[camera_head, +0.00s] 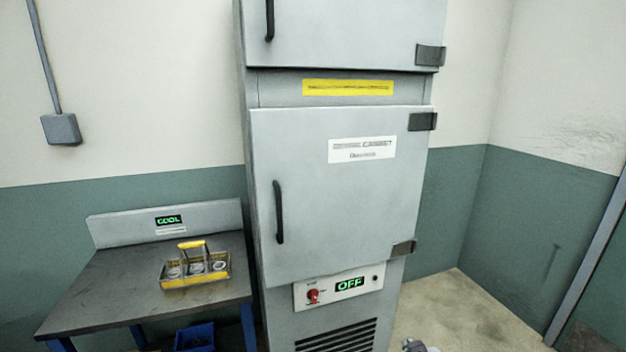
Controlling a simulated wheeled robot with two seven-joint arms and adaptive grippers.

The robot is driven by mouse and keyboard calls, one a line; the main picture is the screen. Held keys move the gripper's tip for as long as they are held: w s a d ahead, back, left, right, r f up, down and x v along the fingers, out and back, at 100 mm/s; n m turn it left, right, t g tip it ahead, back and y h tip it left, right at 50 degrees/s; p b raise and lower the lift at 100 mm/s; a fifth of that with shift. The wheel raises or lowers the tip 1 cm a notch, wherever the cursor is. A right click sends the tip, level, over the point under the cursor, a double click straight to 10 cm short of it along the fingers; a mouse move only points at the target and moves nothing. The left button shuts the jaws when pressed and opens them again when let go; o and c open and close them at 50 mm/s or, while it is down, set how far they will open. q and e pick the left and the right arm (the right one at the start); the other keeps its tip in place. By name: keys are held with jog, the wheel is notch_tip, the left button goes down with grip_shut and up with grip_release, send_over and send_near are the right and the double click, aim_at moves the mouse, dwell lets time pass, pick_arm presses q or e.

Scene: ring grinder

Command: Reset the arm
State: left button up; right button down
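My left gripper is not in view. At the bottom edge, right of the cabinet, a small grey and white part (416,346) shows, which looks like a piece of my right arm or gripper. Its fingers cannot be made out. A tall grey cabinet (300,190) stands in the middle with its lower door shut. The door has a black vertical handle (279,212) on its left side. A panel below has a red knob (313,296) and a green display (350,285) reading OFF.
A dark metal table (110,300) stands left of the cabinet. On it sits a carrier (197,282) with a yellow handle and round pieces inside. A sign (169,220) behind reads COOL. A blue bin (195,338) is below. Floor right of the cabinet is clear.

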jog(key=s+a+f+g+y, duration=0.1)
jog(key=s+f+g, duration=0.2)
jog(key=s+f, duration=0.35)
jog(key=s+f+g+y, duration=0.1)
jog(key=s+f+g, duration=0.2)
jog(key=s, duration=0.7)
notch_tip(320, 180, down, 34)
jog(key=s+g, duration=0.2)
jog(key=s, duration=0.1)
jog(key=s+d+f, duration=0.2)
jog(key=s+f, duration=0.7)
jog(key=s, duration=0.1)
jog(key=s+d+f, duration=0.3)
jog(key=s+f, duration=0.6)
jog(key=s, duration=0.2)
jog(key=shift+s+d+f+g, duration=0.2)
jog(key=shift+f+g, duration=0.1)
jog(key=shift+f, duration=0.1)
